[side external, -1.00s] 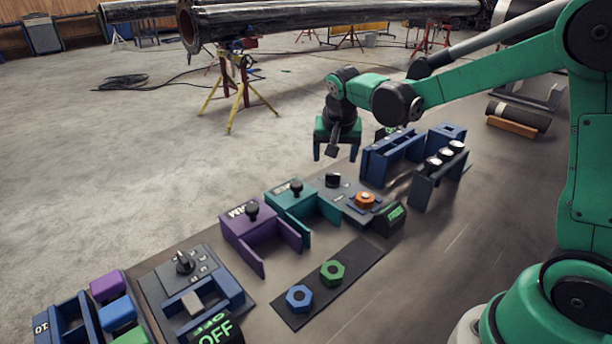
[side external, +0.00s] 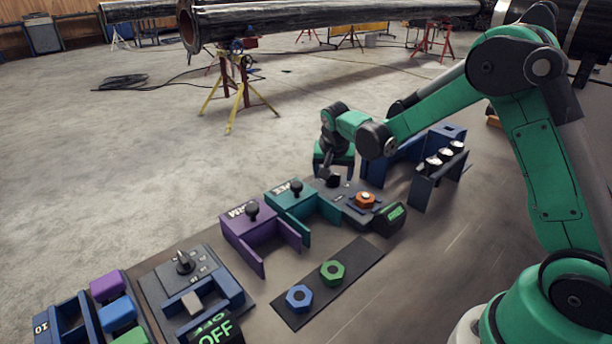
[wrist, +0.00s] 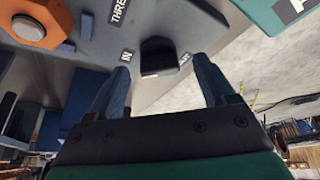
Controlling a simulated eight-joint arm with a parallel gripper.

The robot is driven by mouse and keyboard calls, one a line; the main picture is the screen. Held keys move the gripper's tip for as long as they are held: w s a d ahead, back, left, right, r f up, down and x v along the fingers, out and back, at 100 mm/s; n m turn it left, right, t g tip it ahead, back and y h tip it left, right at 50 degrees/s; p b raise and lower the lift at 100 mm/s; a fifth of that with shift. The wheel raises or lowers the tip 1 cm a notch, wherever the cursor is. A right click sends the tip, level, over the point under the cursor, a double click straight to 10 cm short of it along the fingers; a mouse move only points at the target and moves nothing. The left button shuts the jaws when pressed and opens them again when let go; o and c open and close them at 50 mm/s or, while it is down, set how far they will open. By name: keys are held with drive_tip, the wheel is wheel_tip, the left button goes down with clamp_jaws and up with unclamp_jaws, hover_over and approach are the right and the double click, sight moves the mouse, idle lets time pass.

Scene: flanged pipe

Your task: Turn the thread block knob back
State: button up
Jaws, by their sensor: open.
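The thread block is a grey plate (wrist: 180,25) with a label starting "THRE" and smaller labels on either side of its black knob (wrist: 158,58). In the side view the knob (side external: 333,181) stands at the back of the block, partly hidden by my gripper. An orange hex nut (side external: 365,199) sits on the block, and it also shows in the wrist view (wrist: 42,27). My gripper (wrist: 163,75) is open. Its two blue fingers lie to the left and right of the knob in the wrist view; contact is not visible.
A small display (side external: 393,218) with green letters stands at the block's front. The teal bay (side external: 300,205) with a black knob is close on the left, a purple bay (side external: 258,235) beyond it. A blue stand (side external: 395,165) and a rack with silver-topped pieces (side external: 440,175) are close on the right.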

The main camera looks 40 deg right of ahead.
clamp_jaws()
drive_tip(key=shift+n, duration=0.3)
drive_tip(key=n+t+y, duration=0.1)
drive_tip(key=n, duration=0.3)
drive_tip(key=shift+d+y, duration=0.1)
drive_tip(key=shift+y, duration=0.3)
drive_tip(key=shift+n+t+y, duration=0.3)
drive_tip(key=shift+n+y, duration=0.6)
drive_tip(key=shift+n, duration=1.6)
unclamp_jaws()
